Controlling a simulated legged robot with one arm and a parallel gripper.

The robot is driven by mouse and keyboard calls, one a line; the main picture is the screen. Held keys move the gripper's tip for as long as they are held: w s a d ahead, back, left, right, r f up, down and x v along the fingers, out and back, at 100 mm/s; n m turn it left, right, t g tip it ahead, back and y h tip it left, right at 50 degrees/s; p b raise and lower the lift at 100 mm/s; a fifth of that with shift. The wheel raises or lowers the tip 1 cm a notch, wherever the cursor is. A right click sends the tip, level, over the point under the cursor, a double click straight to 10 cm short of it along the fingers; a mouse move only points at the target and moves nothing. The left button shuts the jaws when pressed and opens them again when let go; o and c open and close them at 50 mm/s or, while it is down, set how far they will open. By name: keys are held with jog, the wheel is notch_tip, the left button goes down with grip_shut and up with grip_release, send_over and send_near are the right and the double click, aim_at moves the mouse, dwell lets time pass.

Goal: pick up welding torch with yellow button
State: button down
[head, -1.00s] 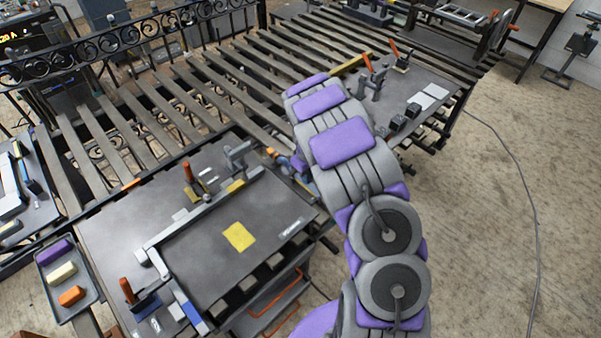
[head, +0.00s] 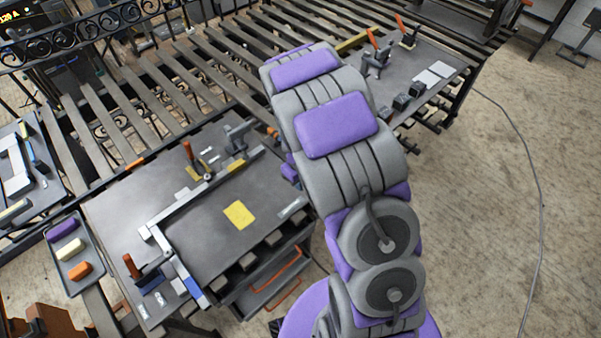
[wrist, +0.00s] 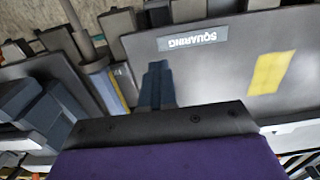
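I cannot make out a welding torch with a yellow button in either view. In the head view my purple and grey arm covers the middle right, and my gripper is hidden behind it. In the wrist view my gripper (wrist: 157,85) shows as a dark bar with a short blue-grey tip beyond it, over a dark plate marked "SQUARING". Whether its fingers are apart is unclear, and I see nothing clearly held.
A dark fixture table (head: 120,205) with clamps and a yellow label (head: 239,215) stands at left centre. A small tray (head: 88,285) holds purple, cream and orange blocks. Another table (head: 445,65) with clamps stands upper right. A slatted rack (head: 150,85) runs behind. Open floor (head: 470,230) lies right.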

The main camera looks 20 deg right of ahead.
jog(key=shift+s+a+r, duration=0.15)
jog(key=shift+s+a, duration=0.9)
jog(key=shift+a, duration=0.1)
jog(key=shift+s+a, duration=0.25)
jog(key=shift+a, duration=0.35)
jog(key=shift+d, duration=0.4)
jog(key=c, duration=1.6)
grip_release()
jog(key=shift+d, duration=0.35)
jog(key=shift+o, duration=0.7)
jog(key=o, duration=0.6)
jog(key=shift+a, duration=0.6)
jog(key=shift+o, duration=1.4)
jog(key=shift+d, duration=0.1)
jog(key=shift+o, duration=1)
jog(key=shift+d, duration=0.4)
